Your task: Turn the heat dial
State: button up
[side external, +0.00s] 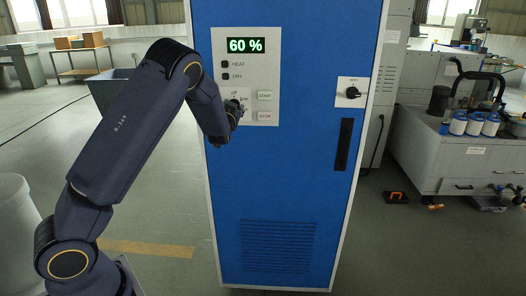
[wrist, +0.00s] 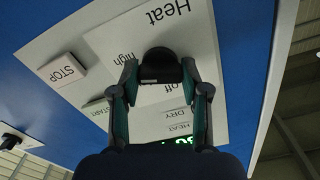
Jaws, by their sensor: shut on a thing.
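The heat dial (wrist: 161,64) is a dark round knob on the pale control panel (side external: 221,47) of a blue cabinet. In the wrist view, which looks at the panel upside down, the word "Heat" shows beyond the dial, with "high" and "off" beside it. My gripper (wrist: 160,74) has one finger on each side of the dial and is shut on it. In the side external view my gripper (side external: 236,108) is at the panel's lower left and largely hides the dial. The display (side external: 245,45) reads 60 %. Which mark the dial points to cannot be told.
START (side external: 265,95) and STOP (side external: 265,115) buttons sit just right of the dial. A black rotary switch (side external: 352,92) and a dark vertical handle (side external: 344,144) are further right on the cabinet (side external: 300,190). A grey bench with bottles (side external: 474,125) stands at right.

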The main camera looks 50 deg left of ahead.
jog(key=shift+f+m, duration=0.1)
jog(key=shift+m, duration=0.8)
jog(key=o, duration=1.1)
jog(key=shift+o, duration=0.2)
jog(key=shift+d, duration=0.1)
jog(key=v, duration=1.2)
